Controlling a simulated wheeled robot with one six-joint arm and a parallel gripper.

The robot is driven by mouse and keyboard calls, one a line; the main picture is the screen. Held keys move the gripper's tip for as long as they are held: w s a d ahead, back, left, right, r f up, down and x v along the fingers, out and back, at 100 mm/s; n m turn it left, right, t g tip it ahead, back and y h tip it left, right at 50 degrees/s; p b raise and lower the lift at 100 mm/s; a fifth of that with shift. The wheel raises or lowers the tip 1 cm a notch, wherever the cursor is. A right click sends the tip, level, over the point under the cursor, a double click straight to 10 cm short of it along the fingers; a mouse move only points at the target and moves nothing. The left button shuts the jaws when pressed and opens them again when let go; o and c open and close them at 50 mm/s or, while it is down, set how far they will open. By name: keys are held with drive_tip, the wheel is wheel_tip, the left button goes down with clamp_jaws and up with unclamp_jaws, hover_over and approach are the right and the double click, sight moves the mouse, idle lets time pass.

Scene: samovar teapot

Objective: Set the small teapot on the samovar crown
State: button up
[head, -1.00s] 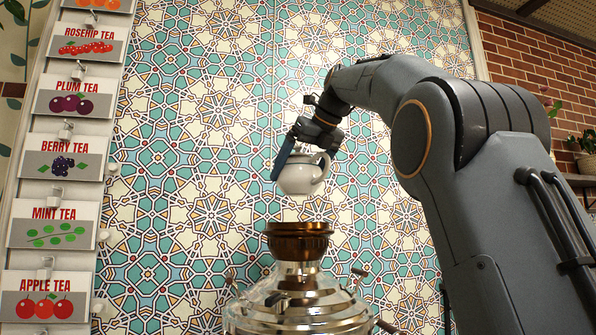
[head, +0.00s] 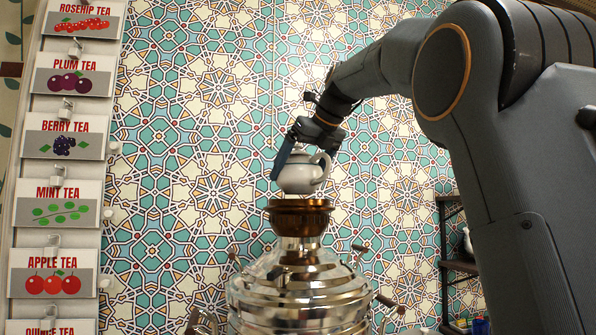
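The small white teapot (head: 298,178) hangs upright just above the samovar crown (head: 299,206), a brown-bronze ring. Its base looks very close to the crown's rim; I cannot tell whether they touch. The silver samovar (head: 300,285) stands below, in the lower middle. My gripper (head: 290,158) reaches in from the upper right and is shut on the teapot near its top. One blue-grey finger shows at the teapot's left; the other finger and the teapot's lid are mostly hidden. The teapot's handle or spout curves out at its right.
Tea cards such as the apple tea card (head: 53,273) hang on a rack at the left. A patterned tile wall (head: 190,130) stands behind. A dark shelf (head: 458,265) is at the right, behind my arm. Small taps or handles (head: 388,303) stick out from the samovar.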

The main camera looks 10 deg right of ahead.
sight(308, 158)
drive_tip(key=shift+f+b, duration=0.35)
drive_tip(key=shift+f, duration=0.15)
idle(0.3)
drive_tip(key=o, duration=1.3)
drive_tip(key=shift+f, duration=0.1)
drive_tip(key=b+v, duration=0.1)
drive_tip(key=v, duration=0.6)
drive_tip(key=shift+s+r+b, duration=0.2)
drive_tip(key=shift+r+b, duration=0.1)
drive_tip(key=shift+b, duration=0.1)
drive_tip(key=shift+r, duration=0.1)
drive_tip(key=shift+s, duration=0.1)
